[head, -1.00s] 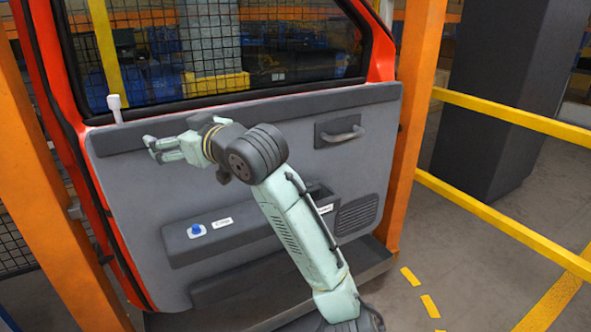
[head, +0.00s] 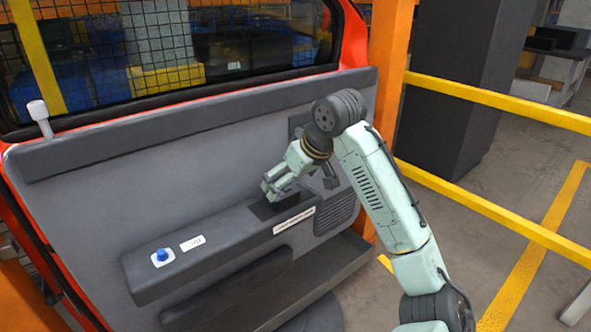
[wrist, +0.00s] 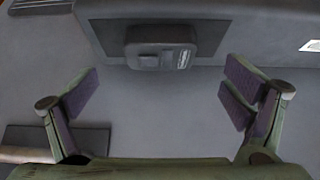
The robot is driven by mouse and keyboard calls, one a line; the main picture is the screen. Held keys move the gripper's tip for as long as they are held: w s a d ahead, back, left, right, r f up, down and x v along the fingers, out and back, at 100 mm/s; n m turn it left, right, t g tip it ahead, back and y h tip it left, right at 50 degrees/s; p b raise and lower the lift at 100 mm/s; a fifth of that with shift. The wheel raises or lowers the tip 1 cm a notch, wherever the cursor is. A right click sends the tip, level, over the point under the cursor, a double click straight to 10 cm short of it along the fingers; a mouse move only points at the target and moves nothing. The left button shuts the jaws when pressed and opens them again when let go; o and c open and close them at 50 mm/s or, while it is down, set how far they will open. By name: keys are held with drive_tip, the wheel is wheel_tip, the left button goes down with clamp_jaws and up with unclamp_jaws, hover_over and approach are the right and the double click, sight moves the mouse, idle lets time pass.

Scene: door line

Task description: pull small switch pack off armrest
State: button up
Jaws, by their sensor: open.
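The armrest (head: 215,240) runs along the lower part of the grey door panel. In the wrist view, the small dark switch pack (wrist: 160,50), with a pale label on its front, sits at the top middle on a dark plate (wrist: 212,38) of the armrest. My gripper (wrist: 160,92) is open and empty, its purple-padded fingers wide apart. The switch pack lies ahead of the gap between them, apart from both. In the head view, my gripper (head: 271,188) is just above the dark recess at the armrest's right part; the switch pack cannot be made out there.
A blue button (head: 161,255) and white label (head: 193,243) are on the armrest's left part. A speaker grille (head: 335,212) is right of my gripper. A white lock knob (head: 38,110) stands at the window sill. Yellow rails (head: 500,105) are at the right.

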sight(283, 192)
drive_tip(key=x, duration=0.5)
drive_tip(key=shift+w+a+f, duration=0.15)
drive_tip(key=shift+f, duration=0.2)
drive_tip(key=c, duration=1.8)
drive_tip(key=shift+r+p, duration=0.6)
drive_tip(key=shift+p, duration=0.1)
drive_tip(key=shift+r+p, duration=2.65)
drive_tip(key=shift+r, duration=0.15)
